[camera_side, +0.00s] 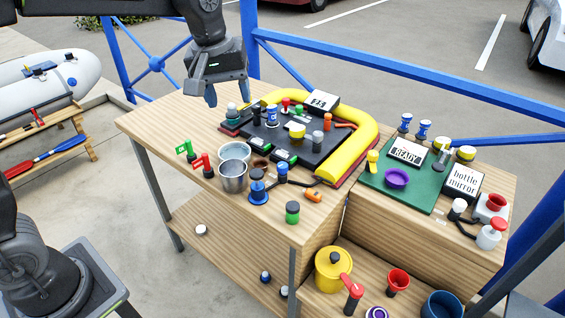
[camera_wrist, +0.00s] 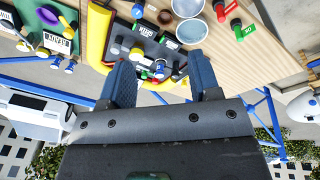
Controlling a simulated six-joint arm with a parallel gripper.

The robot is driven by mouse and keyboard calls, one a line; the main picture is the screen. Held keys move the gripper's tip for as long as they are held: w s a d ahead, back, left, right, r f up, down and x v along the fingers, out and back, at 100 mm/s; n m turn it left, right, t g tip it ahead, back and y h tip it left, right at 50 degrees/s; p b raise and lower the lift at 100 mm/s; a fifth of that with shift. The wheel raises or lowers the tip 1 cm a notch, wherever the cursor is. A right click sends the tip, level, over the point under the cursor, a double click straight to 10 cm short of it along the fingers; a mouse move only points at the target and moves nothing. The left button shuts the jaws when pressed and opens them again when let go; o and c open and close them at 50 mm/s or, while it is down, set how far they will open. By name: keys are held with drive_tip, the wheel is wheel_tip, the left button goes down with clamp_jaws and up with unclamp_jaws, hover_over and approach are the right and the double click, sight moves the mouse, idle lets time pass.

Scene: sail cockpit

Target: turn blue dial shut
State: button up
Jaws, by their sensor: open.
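Several blue pieces show, and I cannot tell for sure which is the blue dial. A blue-and-white knob (camera_side: 272,113) stands on the dark panel (camera_side: 318,150) in the side view. In the wrist view a blue-and-white piece (camera_wrist: 159,66) shows between the fingers. A larger blue knob (camera_side: 258,191) stands near the table's front edge. Two more blue-and-white knobs, one on the left (camera_side: 405,121) and one on the right (camera_side: 424,128), stand behind the green board. My gripper (camera_side: 226,92) is open and empty, above the back left of the table; its fingers also show in the wrist view (camera_wrist: 161,80).
A yellow curved tube (camera_side: 362,146) borders the panel. Metal cups (camera_side: 233,177) and green and red pieces stand at the left. The green board (camera_side: 372,180) holds a purple dish (camera_side: 397,178). A blue railing (camera_side: 420,100) runs behind. The table's back left is clear.

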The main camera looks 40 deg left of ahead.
drive_tip(key=w+d+f+n+g, duration=0.1)
drive_tip(key=w+f+n, duration=0.1)
drive_tip(key=w+f, duration=0.35)
drive_tip(key=n+g, duration=0.1)
drive_tip(key=n, duration=0.2)
hover_over(283, 165)
wheel_tip(283, 165, down, 5)
drive_tip(key=shift+n, duration=0.3)
wheel_tip(283, 165, down, 14)
drive_tip(key=shift+a+r, duration=0.1)
drive_tip(key=shift+r, duration=0.15)
drive_tip(key=c, duration=0.9)
